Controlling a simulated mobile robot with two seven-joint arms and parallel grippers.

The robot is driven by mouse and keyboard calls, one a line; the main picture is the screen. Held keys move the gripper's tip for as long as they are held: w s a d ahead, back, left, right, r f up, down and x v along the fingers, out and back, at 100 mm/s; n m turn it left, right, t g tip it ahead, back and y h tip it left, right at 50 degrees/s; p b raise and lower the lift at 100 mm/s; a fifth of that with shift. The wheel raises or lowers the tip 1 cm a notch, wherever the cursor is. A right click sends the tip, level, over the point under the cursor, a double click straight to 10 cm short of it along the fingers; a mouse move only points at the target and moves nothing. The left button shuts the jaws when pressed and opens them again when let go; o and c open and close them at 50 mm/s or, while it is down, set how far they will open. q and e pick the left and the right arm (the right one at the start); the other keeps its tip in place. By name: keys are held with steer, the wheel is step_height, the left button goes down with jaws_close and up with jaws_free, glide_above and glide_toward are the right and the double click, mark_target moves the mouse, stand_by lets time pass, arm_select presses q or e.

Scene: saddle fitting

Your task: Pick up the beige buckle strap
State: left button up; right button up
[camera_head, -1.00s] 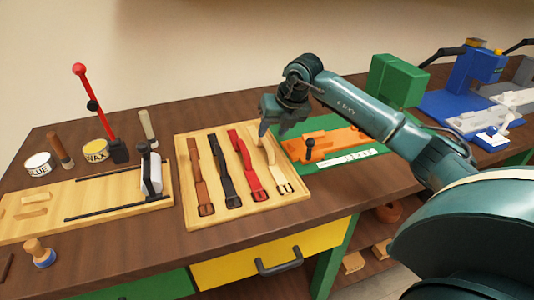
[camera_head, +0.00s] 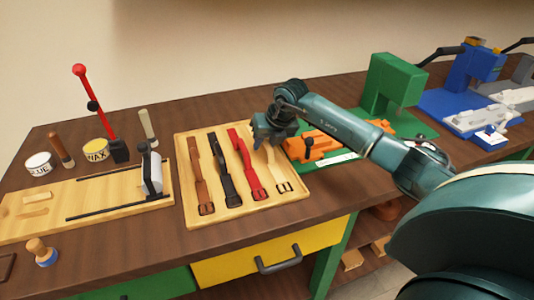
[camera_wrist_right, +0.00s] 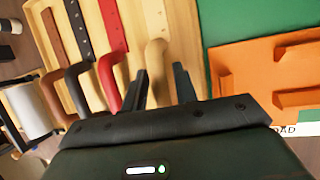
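The beige buckle strap (camera_head: 281,180) lies on the light wooden board (camera_head: 235,212) as the rightmost of the straps, with its buckle toward the board's front edge. My right gripper (camera_head: 264,146) is over its far part and hides some of it. In the right wrist view, the gripper's two dark fingers (camera_wrist_right: 161,70) are apart, and the beige strap (camera_wrist_right: 153,22) shows between them in the picture. I see no closed grip on it. My left gripper is not in view.
A red strap (camera_head: 247,165) lies close on the left of the beige one, then a black strap (camera_head: 224,172) and a brown strap (camera_head: 200,178). On the right, an orange fixture (camera_head: 325,141) stands on a green base, close to my right gripper.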

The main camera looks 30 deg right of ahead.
jaws_close()
steer(key=shift+r, duration=0.1)
